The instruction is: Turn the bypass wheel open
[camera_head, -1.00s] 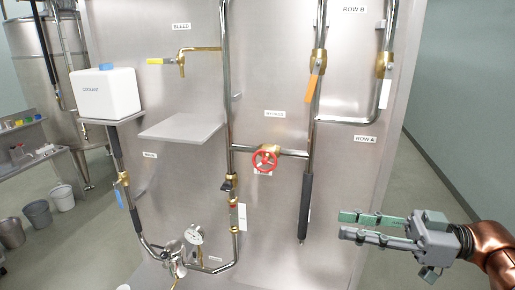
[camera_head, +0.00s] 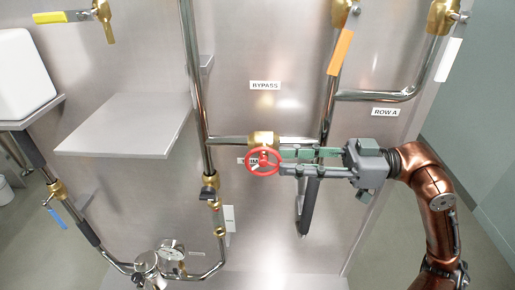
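The bypass wheel (camera_head: 263,161) is a small red handwheel on a brass valve body, on the horizontal pipe below the BYPASS label (camera_head: 265,85). My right gripper (camera_head: 287,162) comes in from the right with its two green-padded fingers apart, one above the other. Its fingertips are at the wheel's right edge and appear to overlap it slightly; I cannot tell whether they touch. A small label behind the wheel is partly hidden. My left gripper is not in view.
Orange (camera_head: 340,52) and white (camera_head: 449,60) lever handles hang at the upper right. A grey shelf (camera_head: 125,125) juts out at the left beside a white container (camera_head: 24,75). A pressure gauge (camera_head: 172,250) is below. A dark-sleeved pipe (camera_head: 310,205) passes behind my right gripper.

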